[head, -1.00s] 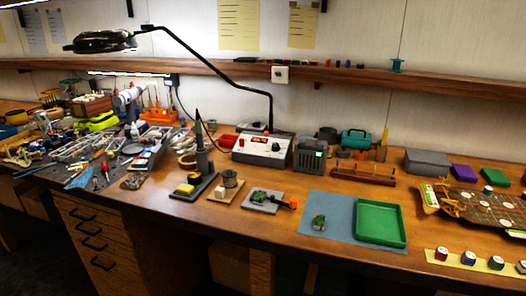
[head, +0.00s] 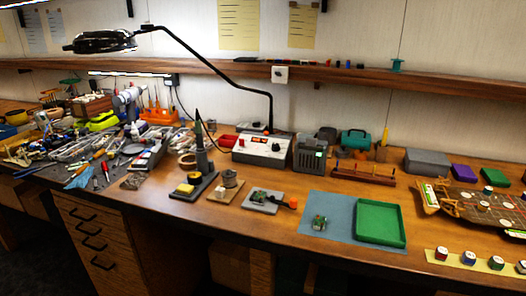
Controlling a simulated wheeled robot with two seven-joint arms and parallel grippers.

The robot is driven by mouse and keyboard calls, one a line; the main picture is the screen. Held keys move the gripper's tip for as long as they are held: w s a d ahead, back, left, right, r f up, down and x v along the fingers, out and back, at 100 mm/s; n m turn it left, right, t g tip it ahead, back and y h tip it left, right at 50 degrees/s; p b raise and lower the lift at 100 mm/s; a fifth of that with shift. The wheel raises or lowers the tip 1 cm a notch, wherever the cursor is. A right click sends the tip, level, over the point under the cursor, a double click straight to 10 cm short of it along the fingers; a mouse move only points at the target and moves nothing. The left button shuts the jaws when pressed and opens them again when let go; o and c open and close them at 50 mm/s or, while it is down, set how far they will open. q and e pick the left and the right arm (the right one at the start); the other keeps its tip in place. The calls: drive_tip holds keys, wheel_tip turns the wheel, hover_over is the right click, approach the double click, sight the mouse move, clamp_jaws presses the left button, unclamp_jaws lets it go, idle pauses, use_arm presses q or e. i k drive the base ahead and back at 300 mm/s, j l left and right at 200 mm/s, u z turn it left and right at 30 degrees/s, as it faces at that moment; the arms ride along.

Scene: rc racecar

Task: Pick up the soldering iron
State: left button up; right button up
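The soldering iron (head: 199,132) stands upright in its dark stand (head: 195,187) near the middle of the workbench. A yellow sponge (head: 185,189) sits on the front of the stand's base. A cord runs from the iron toward the white soldering station (head: 263,149) with its red display, just behind and to the right. Neither of my grippers shows in the head view.
A solder spool (head: 229,179) on a small board and a circuit board holder (head: 262,200) stand to the right. A blue mat with a green tray (head: 381,241) lies further right. Cluttered tools fill the left. A black lamp arm (head: 225,75) arches above.

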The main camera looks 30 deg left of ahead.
sight(201, 147)
drive_tip(key=u, duration=1.45)
